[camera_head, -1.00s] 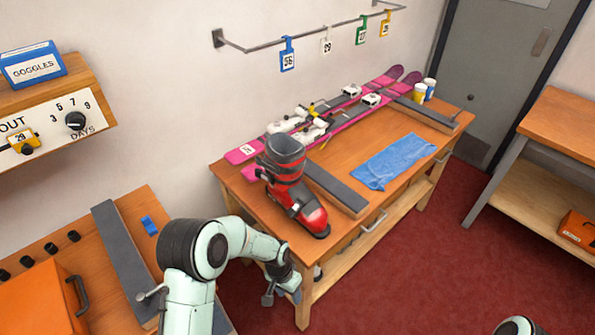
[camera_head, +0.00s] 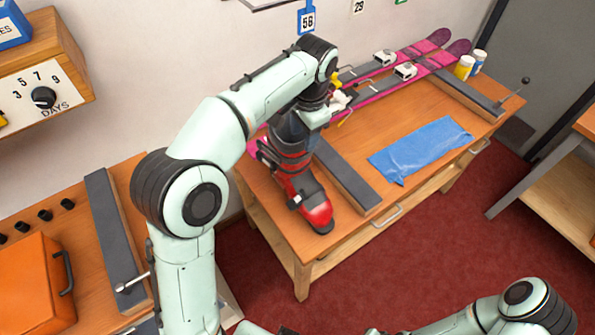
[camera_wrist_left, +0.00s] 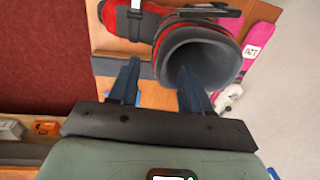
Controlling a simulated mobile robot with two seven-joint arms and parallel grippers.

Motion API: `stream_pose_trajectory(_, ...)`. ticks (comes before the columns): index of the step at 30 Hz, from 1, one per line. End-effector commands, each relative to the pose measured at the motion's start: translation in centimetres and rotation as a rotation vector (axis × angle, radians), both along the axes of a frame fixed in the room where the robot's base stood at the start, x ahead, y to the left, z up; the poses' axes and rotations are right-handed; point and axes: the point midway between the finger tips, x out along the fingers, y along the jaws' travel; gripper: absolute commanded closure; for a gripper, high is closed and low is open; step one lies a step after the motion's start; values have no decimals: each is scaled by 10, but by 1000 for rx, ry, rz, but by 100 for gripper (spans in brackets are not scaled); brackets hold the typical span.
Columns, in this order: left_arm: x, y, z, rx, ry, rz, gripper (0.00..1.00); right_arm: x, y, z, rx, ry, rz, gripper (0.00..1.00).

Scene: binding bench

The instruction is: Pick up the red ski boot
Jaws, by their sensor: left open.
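The red ski boot (camera_head: 305,195) stands on the wooden bench, its red toe toward the front edge and its dark grey cuff upright. My left gripper (camera_head: 303,122) is above the cuff, and its fingers are hard to make out in the head view. In the left wrist view, the two dark fingers (camera_wrist_left: 158,75) are spread apart with nothing clamped between them. One finger overlaps the open mouth of the boot cuff (camera_wrist_left: 205,48), the other lies outside it. I cannot tell whether either finger touches the boot. My right gripper is out of view.
Pink skis (camera_head: 430,48) lie along the back of the bench (camera_head: 345,232). A dark-topped rail (camera_head: 345,178) stands right beside the boot. A blue cloth (camera_head: 420,150) and two small cups (camera_head: 464,67) are farther right. An orange case (camera_head: 30,285) sits on the left table.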

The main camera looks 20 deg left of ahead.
Motion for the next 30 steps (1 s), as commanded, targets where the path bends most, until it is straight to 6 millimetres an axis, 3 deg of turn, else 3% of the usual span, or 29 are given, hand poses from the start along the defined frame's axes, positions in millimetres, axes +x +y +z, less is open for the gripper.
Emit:
stream_pose_trajectory(3, 0, 2, -25, 1, 5, 0, 52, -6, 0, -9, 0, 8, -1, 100)
stream_pose_trajectory(11, 3, 4, -44, 0, 2, 0, 52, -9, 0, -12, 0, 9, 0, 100)
stream_pose_trajectory(19, 7, 6, -83, 1, 3, 0, 52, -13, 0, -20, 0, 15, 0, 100)
stream_pose_trajectory(29, 8, 7, -90, -1, -1, 0, 52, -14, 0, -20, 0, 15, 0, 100)
stream_pose_trajectory(30, 8, 7, -90, -1, -1, 0, 62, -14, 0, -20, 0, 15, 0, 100)
